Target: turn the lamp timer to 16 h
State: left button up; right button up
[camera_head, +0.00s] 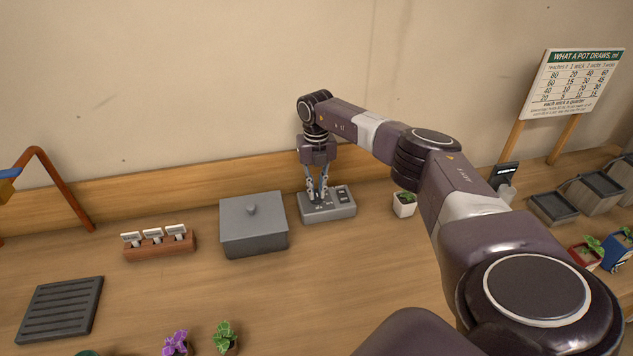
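The lamp timer looks to be the small grey box (330,210) on the bench by the wall, right of a lidded grey box. It has dark controls on its top face, with a switch-like part at its right. My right gripper (318,196) points down over the left part of the timer, its fingertips at the top face. The fingers hide the control beneath them, so the dial and its setting cannot be read. Whether the fingers are shut on it is too small to tell. My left gripper is out of view.
The lidded grey box (254,236) stands close left of the timer, and a small potted plant (404,204) to its right. A wooden label holder (160,246) and a slatted dark tray (62,309) lie further left. A sign (573,84) stands at right. The bench's middle is clear.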

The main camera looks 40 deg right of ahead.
aim_at(316, 192)
jog(key=o, duration=0.5)
jog(key=shift+c, duration=0.2)
notch_tip(316, 192, up, 12)
jog(key=shift+r, duration=0.1)
dwell(0.5)
